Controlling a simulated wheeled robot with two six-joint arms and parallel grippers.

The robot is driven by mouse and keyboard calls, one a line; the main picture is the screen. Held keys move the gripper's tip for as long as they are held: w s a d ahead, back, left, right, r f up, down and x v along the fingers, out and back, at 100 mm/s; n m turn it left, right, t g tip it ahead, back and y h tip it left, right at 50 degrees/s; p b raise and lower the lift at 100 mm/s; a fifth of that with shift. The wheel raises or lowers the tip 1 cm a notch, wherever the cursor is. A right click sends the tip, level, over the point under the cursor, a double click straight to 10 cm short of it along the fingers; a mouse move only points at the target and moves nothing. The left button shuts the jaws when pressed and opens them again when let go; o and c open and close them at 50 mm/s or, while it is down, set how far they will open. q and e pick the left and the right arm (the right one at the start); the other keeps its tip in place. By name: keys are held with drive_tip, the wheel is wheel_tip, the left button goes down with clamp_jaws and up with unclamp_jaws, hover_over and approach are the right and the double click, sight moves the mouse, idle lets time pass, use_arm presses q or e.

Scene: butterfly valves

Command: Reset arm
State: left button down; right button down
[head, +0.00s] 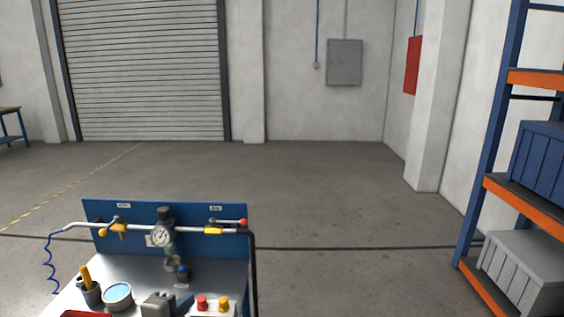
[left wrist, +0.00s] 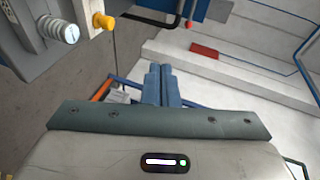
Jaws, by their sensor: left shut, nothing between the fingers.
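My left gripper (left wrist: 160,72) shows in the left wrist view, its two blue-grey fingers together with nothing between them. I cannot make it out in the head view. In the head view a blue panel (head: 203,245) stands at the back of a bench. It carries a pipe with a yellow valve on the left (head: 118,229) and another yellow valve on the right (head: 213,231), whose lever ends in a red knob (head: 243,222). A round gauge (head: 161,236) sits between them. My right gripper is in neither view.
The metal bench top (head: 127,268) holds a blue-topped cup (head: 118,292), a dark holder with a yellow handle (head: 86,276), and red (head: 202,302) and yellow (head: 223,303) buttons. A shelf rack (head: 488,185) with crates stands at right. The floor (head: 330,200) between is clear.

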use_arm(q)
drive_tip(key=s+a+f+n+g+y, duration=0.25)
drive_tip(key=s+f+n+g, duration=0.25)
drive_tip(key=s+f+n, duration=0.65)
drive_tip(key=s+a+f+n+g+y, duration=0.1)
drive_tip(key=s+a+f+n+g, duration=0.25)
drive_tip(key=s, duration=0.55)
drive_tip(key=s+f+n+g+y, duration=0.1)
drive_tip(key=s+f+n+g, duration=0.1)
drive_tip(key=s+f+n, duration=0.5)
drive_tip(key=s+a+f+m+g, duration=0.1)
drive_tip(key=a+f+m, duration=0.1)
drive_tip(key=f, duration=1.3)
drive_tip(key=s+a+f+m, duration=0.1)
drive_tip(key=f, duration=1.3)
drive_tip(key=s+a+f+g, duration=0.1)
drive_tip(key=s+f, duration=1.7)
drive_tip(key=f, duration=0.1)
drive_tip(key=shift+s+a+f, duration=0.15)
drive_tip(key=shift+s+f, duration=0.05)
